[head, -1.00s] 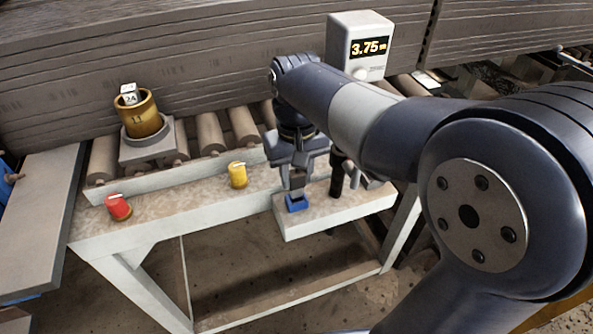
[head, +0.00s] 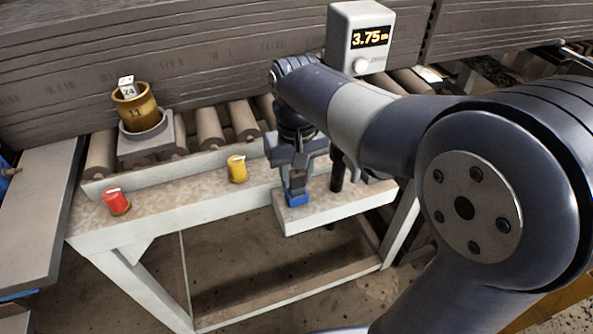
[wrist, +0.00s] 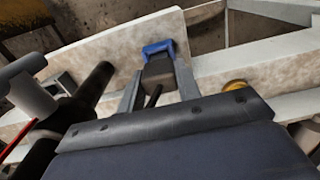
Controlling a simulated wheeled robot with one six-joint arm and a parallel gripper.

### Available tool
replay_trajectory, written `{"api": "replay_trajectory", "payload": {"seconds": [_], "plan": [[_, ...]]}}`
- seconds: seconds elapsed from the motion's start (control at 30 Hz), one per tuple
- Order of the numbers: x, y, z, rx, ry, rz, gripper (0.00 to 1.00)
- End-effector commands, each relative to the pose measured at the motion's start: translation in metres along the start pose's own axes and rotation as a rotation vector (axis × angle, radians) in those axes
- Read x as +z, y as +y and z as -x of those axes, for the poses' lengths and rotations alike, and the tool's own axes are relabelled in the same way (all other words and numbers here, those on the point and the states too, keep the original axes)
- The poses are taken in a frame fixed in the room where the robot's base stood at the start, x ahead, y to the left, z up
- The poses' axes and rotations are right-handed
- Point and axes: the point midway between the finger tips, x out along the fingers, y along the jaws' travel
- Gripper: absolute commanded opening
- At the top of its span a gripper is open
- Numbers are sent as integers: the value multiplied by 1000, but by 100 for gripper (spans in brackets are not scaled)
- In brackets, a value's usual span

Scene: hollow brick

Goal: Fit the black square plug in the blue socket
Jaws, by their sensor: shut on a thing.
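The blue socket (head: 297,200) sits on the pale block-like ledge at the front of the bench. It also shows in the wrist view (wrist: 158,47) as a blue rim around the far end of the plug. My gripper (head: 297,186) is directly above the socket and points down. In the wrist view its two fingers (wrist: 158,85) are shut on the black square plug (wrist: 157,71), which looks dark grey. The plug's end is at the socket's mouth. How deep it sits inside is hidden.
A red knob (head: 117,202) and a yellow knob (head: 237,169) stand on the bench (head: 190,207) to the left. A dark post (head: 337,172) rises just right of my gripper. A brass cup (head: 136,106) and a display box (head: 358,38) stand behind.

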Motion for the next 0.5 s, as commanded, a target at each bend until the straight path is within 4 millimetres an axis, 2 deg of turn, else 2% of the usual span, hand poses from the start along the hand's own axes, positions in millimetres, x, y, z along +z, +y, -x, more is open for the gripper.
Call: {"api": "replay_trajectory", "payload": {"seconds": [0.5], "plan": [[0, 0, -5, 0, 0, 0, 10]]}}
